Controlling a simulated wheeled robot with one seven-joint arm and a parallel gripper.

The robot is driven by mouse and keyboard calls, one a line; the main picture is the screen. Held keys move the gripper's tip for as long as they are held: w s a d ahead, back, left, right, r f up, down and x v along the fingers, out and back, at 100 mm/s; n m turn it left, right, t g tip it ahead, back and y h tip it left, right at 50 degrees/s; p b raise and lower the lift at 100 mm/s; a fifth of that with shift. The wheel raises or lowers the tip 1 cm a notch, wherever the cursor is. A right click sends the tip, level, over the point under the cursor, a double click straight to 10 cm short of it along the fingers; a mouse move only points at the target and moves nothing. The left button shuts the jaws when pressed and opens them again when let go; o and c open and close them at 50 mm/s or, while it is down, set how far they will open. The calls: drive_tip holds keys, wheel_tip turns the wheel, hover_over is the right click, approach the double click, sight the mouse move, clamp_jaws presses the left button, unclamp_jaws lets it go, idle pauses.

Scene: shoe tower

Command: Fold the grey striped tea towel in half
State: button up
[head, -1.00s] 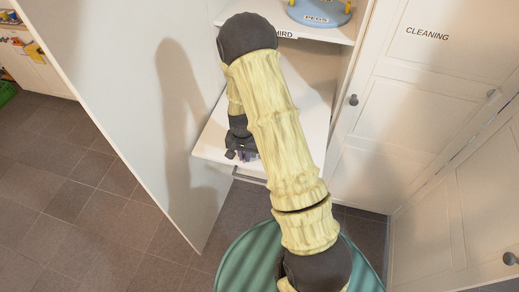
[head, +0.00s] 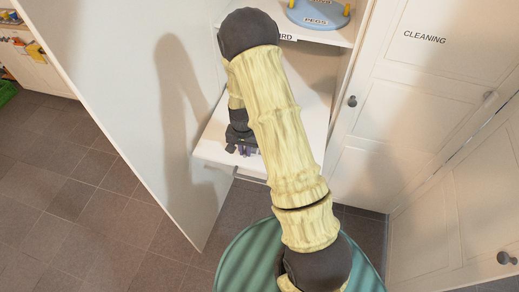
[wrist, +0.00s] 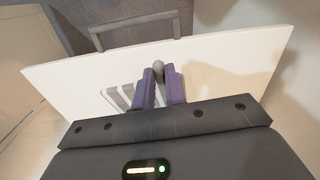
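The grey striped tea towel (wrist: 121,93) lies on a white shelf board (wrist: 225,68), with grey and white stripes showing just left of my fingers in the wrist view. My gripper (wrist: 159,73) points down at the board, its two purple fingers close together. A rounded grey lump, which looks like a pinched part of the towel, sits between the fingertips. The rest of the towel is hidden behind the fingers and gripper body. In the head view my gripper (head: 242,149) is over the front part of the board, and the towel cannot be made out there.
A grey bar handle (wrist: 135,31) runs beyond the board's edge. A white side panel (head: 130,90) stands left of the shelf, and a cupboard door marked CLEANING (head: 410,95) stands right. A blue peg item (head: 318,14) sits on the shelf above. A green round surface (head: 245,262) is below.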

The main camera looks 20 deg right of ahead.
drive_tip(key=shift+w+d+r+p, duration=0.15)
drive_tip(key=shift+r+p, duration=0.15)
drive_tip(key=shift+r, duration=0.3)
drive_tip(key=shift+w+d+r+p, duration=0.1)
drive_tip(key=shift+w+r+p, duration=0.1)
drive_tip(key=shift+r+p, duration=0.65)
drive_tip(key=shift+r, duration=0.2)
drive_tip(key=shift+w+d+r+p, duration=0.1)
drive_tip(key=shift+w+r+p, duration=0.1)
drive_tip(key=shift+r+p, duration=0.55)
drive_tip(key=shift+r, duration=0.25)
drive_tip(key=shift+w+d+r+p, duration=0.15)
drive_tip(key=shift+r+p, duration=0.15)
drive_tip(key=shift+r, duration=0.2)
drive_tip(key=shift+w+r+p, duration=0.1)
drive_tip(key=shift+r+p, duration=0.15)
drive_tip(key=shift+r, duration=0.2)
